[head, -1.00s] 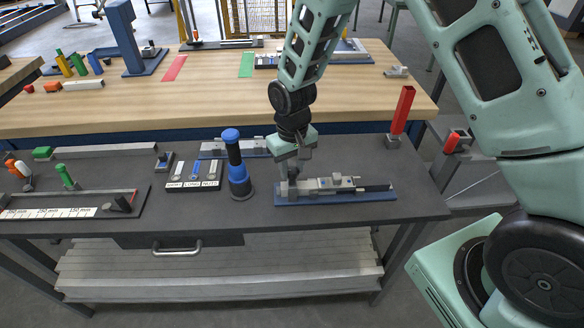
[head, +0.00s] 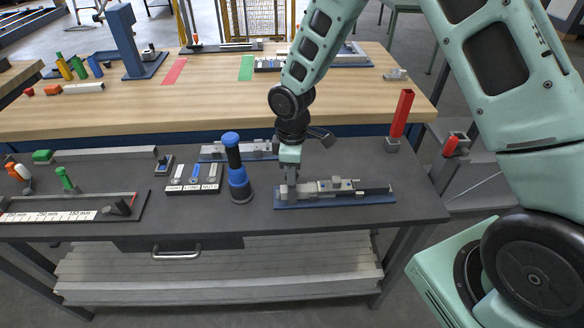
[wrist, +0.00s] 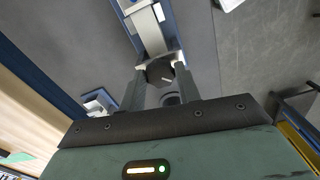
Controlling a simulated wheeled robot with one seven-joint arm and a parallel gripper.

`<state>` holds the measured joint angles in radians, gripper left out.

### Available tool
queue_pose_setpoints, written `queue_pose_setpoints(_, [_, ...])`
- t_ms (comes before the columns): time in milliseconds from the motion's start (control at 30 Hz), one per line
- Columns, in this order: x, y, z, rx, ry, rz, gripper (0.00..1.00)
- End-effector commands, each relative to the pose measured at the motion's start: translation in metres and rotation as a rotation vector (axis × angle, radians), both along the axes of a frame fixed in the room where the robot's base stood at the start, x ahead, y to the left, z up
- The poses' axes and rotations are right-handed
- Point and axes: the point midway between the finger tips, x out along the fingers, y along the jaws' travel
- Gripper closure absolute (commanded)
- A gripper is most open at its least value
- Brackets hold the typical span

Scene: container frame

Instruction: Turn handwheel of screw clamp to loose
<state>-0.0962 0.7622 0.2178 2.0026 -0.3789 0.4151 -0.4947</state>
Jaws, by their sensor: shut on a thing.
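The screw clamp (head: 345,188) is a grey metal device on a blue base plate (head: 350,201), at the right of the dark bench. Its handwheel (wrist: 160,72) is a dark knob with a light mark, at the clamp's end in the wrist view. My gripper (head: 291,182) points down at the left end of the clamp and hides the handwheel in the head view. In the wrist view its two fingers (wrist: 158,82) lie on either side of the handwheel, shut on it.
A blue and black cylindrical tool (head: 236,170) stands upright just left of the clamp. A red post (head: 402,113) stands to the right behind it. Small labelled trays (head: 193,187) lie further left. Bare bench top lies in front of the clamp.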

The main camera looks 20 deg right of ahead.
Motion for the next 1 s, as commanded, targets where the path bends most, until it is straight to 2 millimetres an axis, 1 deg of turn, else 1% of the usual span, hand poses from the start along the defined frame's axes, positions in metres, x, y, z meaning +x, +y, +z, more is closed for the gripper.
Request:
queue_pose_setpoints(200, [0.0009,-0.0005,0.0017,0.000,-0.001,0.191,0.90])
queue_pose_setpoints(500, [0.0013,-0.0005,0.0015,0.000,-0.001,0.386,0.90])
queue_pose_setpoints(700, [0.0015,-0.0008,0.0009,0.000,-0.001,0.457,0.90])
queue_pose_setpoints(1000, [0.0016,-0.0009,0.0004,-0.001,-0.002,0.490,0.90])
